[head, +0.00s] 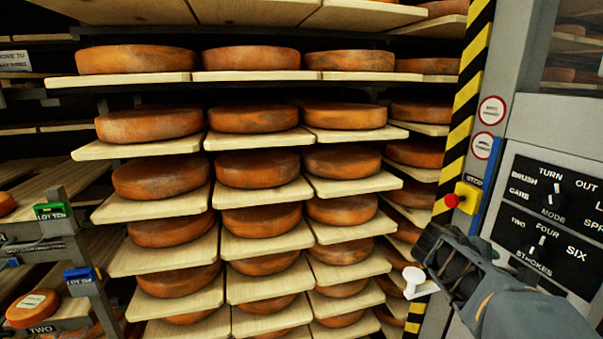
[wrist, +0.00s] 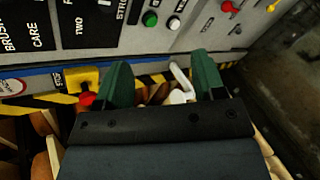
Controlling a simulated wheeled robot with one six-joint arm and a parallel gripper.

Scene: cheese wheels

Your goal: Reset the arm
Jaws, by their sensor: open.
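My gripper (head: 430,255) is at the lower right of the head view, in front of the grey control cabinet (head: 545,125). In the wrist view its two green fingers (wrist: 163,78) stand wide apart, with nothing gripped between them. A white lever with a rounded knob (wrist: 180,97) shows in the space between the fingers. It also shows just below the gripper in the head view (head: 418,283). I cannot tell how near the fingers are to it. My arm reaches in from the lower right corner.
A red stop button on a yellow box (head: 467,197) is close above my gripper; it shows beside the left finger in the wrist view (wrist: 85,100). Black dial panels (head: 545,240) are to the right. Shelves of orange cheese wheels (head: 255,168) on boards fill the middle.

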